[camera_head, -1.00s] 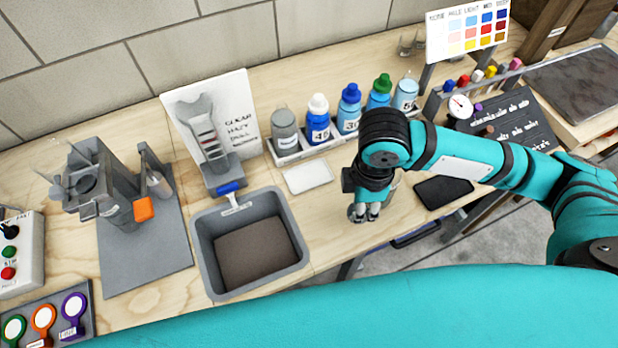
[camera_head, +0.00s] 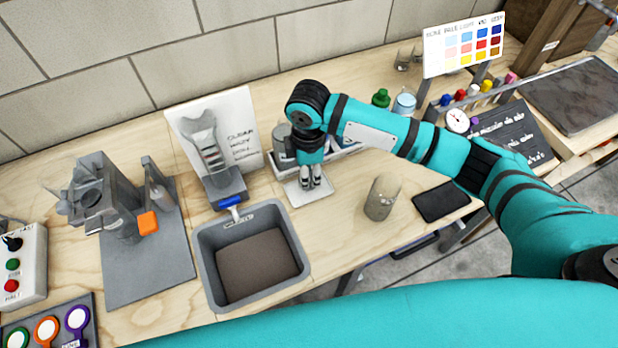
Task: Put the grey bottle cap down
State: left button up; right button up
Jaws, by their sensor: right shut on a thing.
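My right gripper (camera_head: 311,183) points down over the white mat (camera_head: 298,200), in front of the bottle rack. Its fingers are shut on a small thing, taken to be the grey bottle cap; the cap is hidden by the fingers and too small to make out. I cannot tell whether it touches the mat. A grey bottle (camera_head: 282,138) stands behind and left of the gripper, partly covered by my arm. My left gripper is not in view.
A grey bin (camera_head: 207,262) stands left of the mat. Bare wood lies between mat and glass.

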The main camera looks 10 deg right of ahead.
jog(key=shift+f, duration=1.6)
jog(key=shift+s+f, duration=0.1)
jog(key=shift+f, duration=0.05)
jog(key=o, duration=0.8)
jog(key=shift+c, duration=0.2)
notch_tip(320, 180, up, 12)
jog(key=shift+r+b, duration=0.2)
jog(key=shift+b, duration=0.1)
